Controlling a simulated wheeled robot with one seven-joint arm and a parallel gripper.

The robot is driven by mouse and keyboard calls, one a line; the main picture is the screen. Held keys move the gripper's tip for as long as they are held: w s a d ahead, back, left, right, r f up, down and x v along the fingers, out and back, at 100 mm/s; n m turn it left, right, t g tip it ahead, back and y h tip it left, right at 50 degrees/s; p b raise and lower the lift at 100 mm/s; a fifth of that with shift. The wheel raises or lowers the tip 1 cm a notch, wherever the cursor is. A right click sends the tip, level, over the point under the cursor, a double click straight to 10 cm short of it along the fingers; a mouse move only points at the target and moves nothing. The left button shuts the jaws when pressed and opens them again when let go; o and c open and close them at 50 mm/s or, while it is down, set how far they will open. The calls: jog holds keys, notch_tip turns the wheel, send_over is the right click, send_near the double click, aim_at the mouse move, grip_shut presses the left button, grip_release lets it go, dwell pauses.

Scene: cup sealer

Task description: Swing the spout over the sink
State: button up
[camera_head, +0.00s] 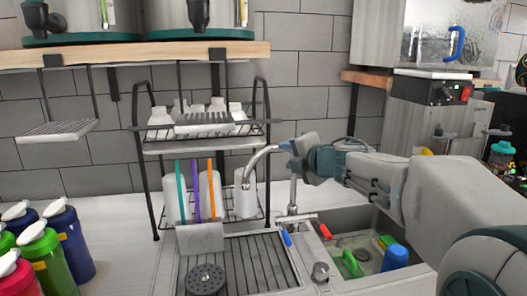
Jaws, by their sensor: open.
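The chrome spout (262,154) curves from its upright post, down to a tip at the left. That tip hangs in front of the dish rack and above the ribbed drainboard, left of the sink basin. The sink (327,240) lies to the right of the post. My gripper (288,147) reaches in from the right, its fingers at the upper right end of the spout's curve. The fingers are open; whether they touch the spout cannot be told. The gripper hides part of the top of the post.
A black wire dish rack (155,165) with cups and coloured straws stands behind the drainboard (250,262). A blue cup (395,257) and green items are in the basin. Coloured bottles (66,240) stand at the left. A wooden shelf (150,54) hangs above.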

aim_at(264, 153)
jog(key=x, duration=1.3)
jog(key=shift+w+a+p, duration=0.15)
jog(key=shift+a+p, duration=0.15)
jog(key=shift+a, duration=0.1)
grip_shut()
